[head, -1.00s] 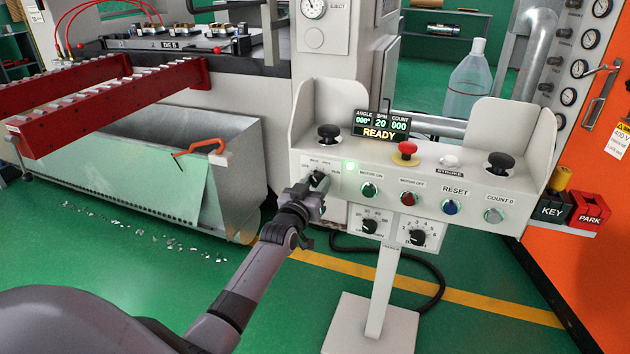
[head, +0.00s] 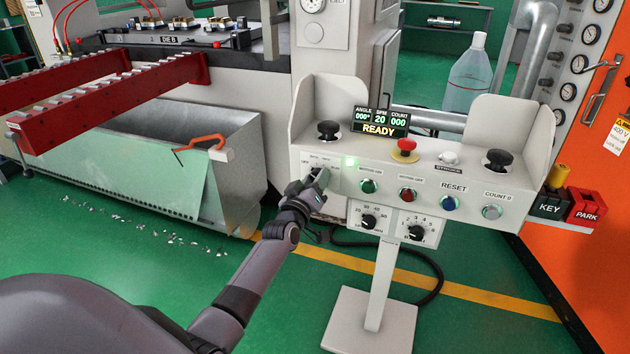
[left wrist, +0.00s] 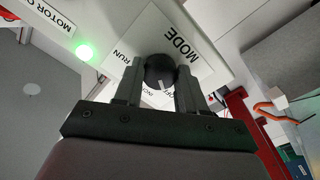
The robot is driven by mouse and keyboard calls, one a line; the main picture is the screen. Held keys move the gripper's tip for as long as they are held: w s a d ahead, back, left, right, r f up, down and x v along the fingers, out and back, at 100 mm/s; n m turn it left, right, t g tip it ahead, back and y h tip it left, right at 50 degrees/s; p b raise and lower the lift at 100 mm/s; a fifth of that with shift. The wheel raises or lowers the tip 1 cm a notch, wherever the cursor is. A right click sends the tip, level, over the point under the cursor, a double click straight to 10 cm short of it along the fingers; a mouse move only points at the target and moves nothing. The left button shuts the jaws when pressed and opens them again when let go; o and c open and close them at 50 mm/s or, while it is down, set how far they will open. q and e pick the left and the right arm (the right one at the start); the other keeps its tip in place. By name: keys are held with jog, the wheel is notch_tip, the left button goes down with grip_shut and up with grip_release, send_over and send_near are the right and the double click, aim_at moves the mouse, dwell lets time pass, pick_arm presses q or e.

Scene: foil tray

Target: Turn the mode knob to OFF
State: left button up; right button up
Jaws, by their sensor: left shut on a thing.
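The mode knob (left wrist: 159,70) is a round black knob on a white plate marked MODE (left wrist: 180,40) in the left wrist view. My left gripper (left wrist: 158,90) has a finger on each side of it and is shut on it. A light pointer line on the knob faces the lower labels, which the fingers partly hide, so I cannot read its setting surely. The RUN label shows left of the knob. In the head view my left gripper (head: 314,185) is at the upper left of the control panel (head: 425,178) and covers the knob. My right gripper is out of view.
A lit green lamp (head: 351,162) sits just right of the knob. The panel carries several buttons, a red mushroom button (head: 405,147) and a READY display (head: 381,123). A metal bin (head: 175,160) and red rails (head: 110,95) stand at left.

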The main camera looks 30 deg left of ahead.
pick_arm(q)
jog(key=o, duration=1.1)
jog(key=shift+c, duration=0.2)
jog(key=p+v, duration=0.1)
jog(key=v, duration=0.6)
jog(key=shift+p, duration=0.35)
jog(key=shift+s+d, duration=0.1)
jog(key=s+d+f+m+g+h+p, duration=0.2)
jog(key=s+d, duration=0.6)
jog(key=s, duration=0.5)
jog(key=s+d+f+m+g+h+p, duration=0.3)
jog(key=s+d+m+p, duration=0.6)
jog(key=s, duration=0.5)
jog(key=g+h, duration=0.1)
jog(key=g, duration=0.1)
jog(key=shift+d+f+m+g, duration=0.2)
jog(key=shift+f+m+g, duration=0.1)
jog(key=shift+m+g, duration=0.1)
